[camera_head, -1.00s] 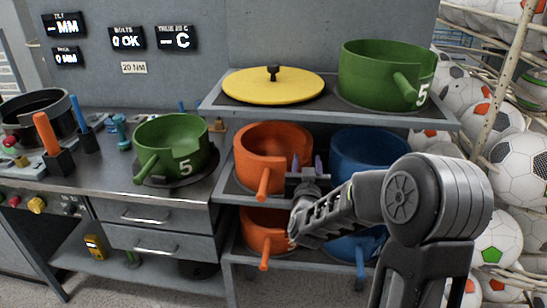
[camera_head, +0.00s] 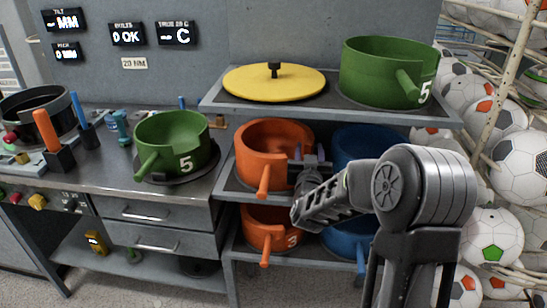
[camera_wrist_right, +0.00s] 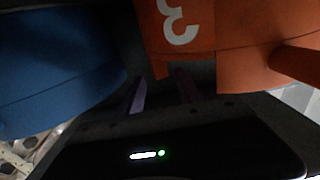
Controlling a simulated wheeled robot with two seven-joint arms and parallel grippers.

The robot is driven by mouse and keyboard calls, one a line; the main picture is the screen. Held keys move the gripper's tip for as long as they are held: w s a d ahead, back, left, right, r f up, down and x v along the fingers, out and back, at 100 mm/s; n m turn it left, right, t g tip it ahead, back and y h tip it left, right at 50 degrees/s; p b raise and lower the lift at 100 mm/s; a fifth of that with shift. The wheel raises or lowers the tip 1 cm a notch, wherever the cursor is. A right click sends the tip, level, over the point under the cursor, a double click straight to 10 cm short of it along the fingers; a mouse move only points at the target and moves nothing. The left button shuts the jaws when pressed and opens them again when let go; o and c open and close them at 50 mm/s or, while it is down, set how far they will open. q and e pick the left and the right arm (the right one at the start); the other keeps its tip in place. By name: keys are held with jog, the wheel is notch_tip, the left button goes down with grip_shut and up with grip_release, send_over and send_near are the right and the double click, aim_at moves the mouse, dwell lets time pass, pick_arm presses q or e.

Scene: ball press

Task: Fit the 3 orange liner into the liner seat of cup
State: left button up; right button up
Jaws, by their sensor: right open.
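One orange liner (camera_head: 262,140) with a notched rim and a forward handle stands on the middle shelf. A second orange liner (camera_head: 262,228), marked 3, stands on the shelf below. My right gripper (camera_head: 308,153) is open beside the right front of the upper orange liner, between it and a blue liner. The right wrist view shows an orange wall (camera_wrist_right: 235,35) with a 3 above the open fingers (camera_wrist_right: 162,92); nothing is between them. A dark round vessel (camera_head: 22,118) at the far left bench may be the cup. My left gripper is not in view.
Blue liners (camera_head: 362,146) stand right of the orange ones, partly hidden by my arm. A green liner marked 5 (camera_head: 165,150) sits on the bench. The top shelf holds a yellow lid (camera_head: 245,85) and another green liner (camera_head: 375,75). Balls (camera_head: 525,165) fill a rack at right.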

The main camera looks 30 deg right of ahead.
jog(key=shift+w, duration=0.1)
jog(key=shift+w+d+r, duration=0.1)
jog(key=shift+w+d, duration=0.1)
jog(key=shift+w, duration=0.05)
jog(key=p+x, duration=0.1)
jog(key=x, duration=0.3)
jog(key=shift+w+d+p, duration=0.15)
jog(key=shift+d+p, duration=0.05)
jog(key=shift+p, duration=0.2)
jog(key=shift+c, duration=0.3)
grip_shut()
jog(key=shift+f, duration=0.2)
dwell(0.6)
jog(key=shift+r, duration=0.15)
